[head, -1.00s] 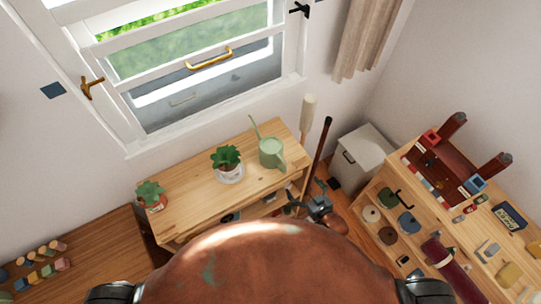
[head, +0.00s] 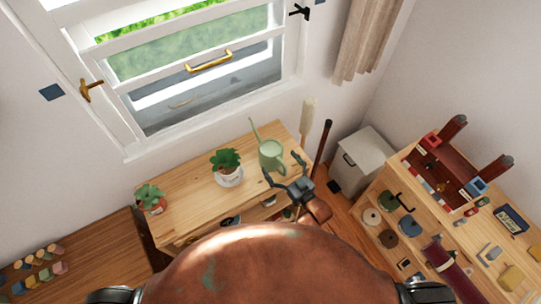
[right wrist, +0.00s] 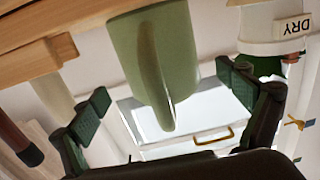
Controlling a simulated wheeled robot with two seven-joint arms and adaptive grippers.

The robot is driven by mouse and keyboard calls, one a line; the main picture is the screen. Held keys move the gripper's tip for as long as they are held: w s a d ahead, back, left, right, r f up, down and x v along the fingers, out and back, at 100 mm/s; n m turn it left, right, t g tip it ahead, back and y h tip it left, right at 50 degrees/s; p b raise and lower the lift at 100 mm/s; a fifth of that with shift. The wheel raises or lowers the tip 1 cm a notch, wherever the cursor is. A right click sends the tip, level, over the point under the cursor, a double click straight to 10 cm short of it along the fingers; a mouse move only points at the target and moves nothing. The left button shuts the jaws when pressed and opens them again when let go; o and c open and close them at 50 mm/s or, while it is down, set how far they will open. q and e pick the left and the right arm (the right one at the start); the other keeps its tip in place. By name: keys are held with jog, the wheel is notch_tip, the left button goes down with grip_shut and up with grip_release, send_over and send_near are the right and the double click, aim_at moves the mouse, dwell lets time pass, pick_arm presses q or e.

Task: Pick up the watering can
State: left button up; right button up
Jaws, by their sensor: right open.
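The light green watering can (head: 271,155) stands on the wooden table (head: 190,202) below the window, near its right end. In the right wrist view the can (right wrist: 158,62) appears upside down, with its handle toward the camera. My right gripper (head: 285,171) is open and empty, at the near side of the can. In the right wrist view its two dark fingers (right wrist: 168,95) are spread wide, on either side of the can's handle and apart from it. My left gripper is not in view.
A potted plant in a white pot (head: 228,176) stands just left of the can. Another potted plant (head: 151,198) stands at the table's left end. A grey bin (head: 363,158) and a laden wooden shelf (head: 455,215) stand to the right.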

aim_at(273, 154)
jog(key=x, duration=0.4)
jog(key=shift+a+r+p, duration=0.15)
jog(key=shift+r+p, duration=0.1)
jog(key=shift+p, duration=0.05)
jog(key=shift+c, duration=0.3)
jog(key=c, duration=2)
jog(key=shift+w+r, duration=0.15)
jog(key=shift+r, duration=0.15)
jog(key=shift+c, duration=0.6)
